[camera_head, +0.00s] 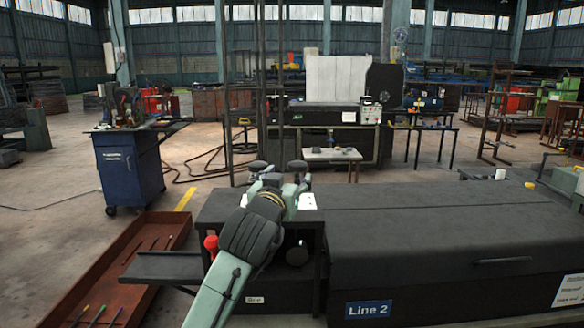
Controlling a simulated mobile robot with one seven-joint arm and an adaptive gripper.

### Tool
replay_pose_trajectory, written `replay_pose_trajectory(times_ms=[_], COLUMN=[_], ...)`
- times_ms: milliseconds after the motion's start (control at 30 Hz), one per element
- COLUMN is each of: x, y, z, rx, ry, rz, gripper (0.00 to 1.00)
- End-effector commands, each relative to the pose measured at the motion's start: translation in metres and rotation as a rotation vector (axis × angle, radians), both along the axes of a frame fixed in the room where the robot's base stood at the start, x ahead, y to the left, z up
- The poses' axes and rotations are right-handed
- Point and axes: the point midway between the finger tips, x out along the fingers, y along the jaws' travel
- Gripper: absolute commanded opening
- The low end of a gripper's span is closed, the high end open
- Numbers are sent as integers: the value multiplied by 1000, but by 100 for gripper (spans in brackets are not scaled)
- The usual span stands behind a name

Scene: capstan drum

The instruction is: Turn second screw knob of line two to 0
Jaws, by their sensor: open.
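The Line 2 machine is a long black cabinet (440,225) across the front right, with a blue "Line 2" sign (368,309) on its front. My arm reaches up over its left end. My gripper (278,168) is open there, its dark fingertips spread apart and nothing visible between them. A dark round part (295,250) shows on the front of the machine's left end, right of my arm; I cannot tell whether it is a screw knob. A red knob-like part (210,243) shows left of my arm. The second screw knob and its setting cannot be made out.
A dark shelf (165,267) juts out left of the machine, beside a rusty floor tray (65,300) holding thin rods. A blue cabinet (128,172) stands farther back left. A small white-topped table (332,155) stands behind the machine. Open floor lies between them.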

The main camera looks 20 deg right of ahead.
Motion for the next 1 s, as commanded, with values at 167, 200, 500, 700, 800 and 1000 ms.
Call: replay_pose_trajectory(times_ms=[167,200,500,700,800,1000], x=[23,29,74,87,89,88], y=[-13,-17,-44,-51,-52,-52], z=[2,4,3,2,2,1], rx=[1,1,0,-2,-2,-2], ry=[2,1,-2,-3,-5,-5], rz=[1,1,2,2,1,2], gripper=[60,60,60,60,60,60])
